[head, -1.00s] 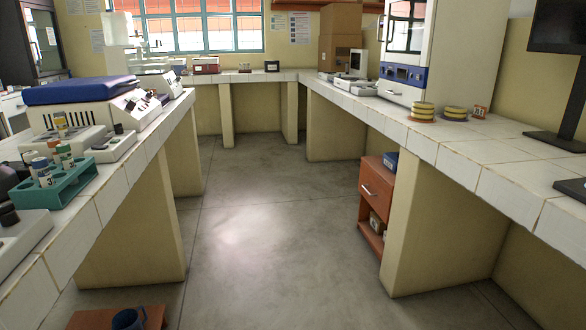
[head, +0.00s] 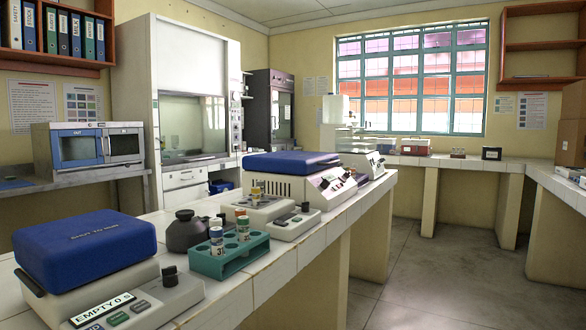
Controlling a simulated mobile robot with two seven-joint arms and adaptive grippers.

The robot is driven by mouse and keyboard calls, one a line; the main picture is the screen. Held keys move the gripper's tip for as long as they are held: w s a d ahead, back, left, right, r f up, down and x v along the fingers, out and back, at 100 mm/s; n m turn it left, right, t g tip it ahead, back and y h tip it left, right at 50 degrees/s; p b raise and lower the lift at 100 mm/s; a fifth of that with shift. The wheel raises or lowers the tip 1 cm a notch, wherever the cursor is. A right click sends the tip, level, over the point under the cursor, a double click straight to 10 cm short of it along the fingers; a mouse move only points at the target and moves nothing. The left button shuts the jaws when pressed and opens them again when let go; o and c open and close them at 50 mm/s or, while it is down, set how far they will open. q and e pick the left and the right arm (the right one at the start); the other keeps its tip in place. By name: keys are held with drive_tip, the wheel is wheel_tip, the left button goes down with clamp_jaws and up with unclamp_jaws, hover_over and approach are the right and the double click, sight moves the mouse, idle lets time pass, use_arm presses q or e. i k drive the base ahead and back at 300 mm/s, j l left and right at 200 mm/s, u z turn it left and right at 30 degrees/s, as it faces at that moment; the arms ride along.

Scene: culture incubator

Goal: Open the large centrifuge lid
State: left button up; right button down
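Two machines with blue lids stand on the tiled bench in the head view. The farther one (head: 284,185) has a white vented body with a sloped control panel; its flat blue lid (head: 292,162) is down. It looks like the larger of the two and so the large centrifuge. The nearer one (head: 88,285) is a smaller-looking grey unit with a dial and a label reading "EMPTY 0 S"; its blue lid (head: 85,245) is also down. Neither of my grippers is in view.
A green rack (head: 228,260) with several capped tubes, a dark bottle (head: 187,234) and small grey devices (head: 292,225) stand between the two machines. The bench's edge (head: 300,250) runs away toward the window. The floor (head: 425,265) to its right is clear.

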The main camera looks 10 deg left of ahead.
sight(298, 162)
drive_tip(key=i+l+u, duration=0.2)
drive_tip(key=l, duration=0.15)
drive_tip(key=i+l+u, duration=0.2)
drive_tip(key=l, duration=0.15)
drive_tip(key=i+l, duration=0.4)
drive_tip(key=l, duration=0.15)
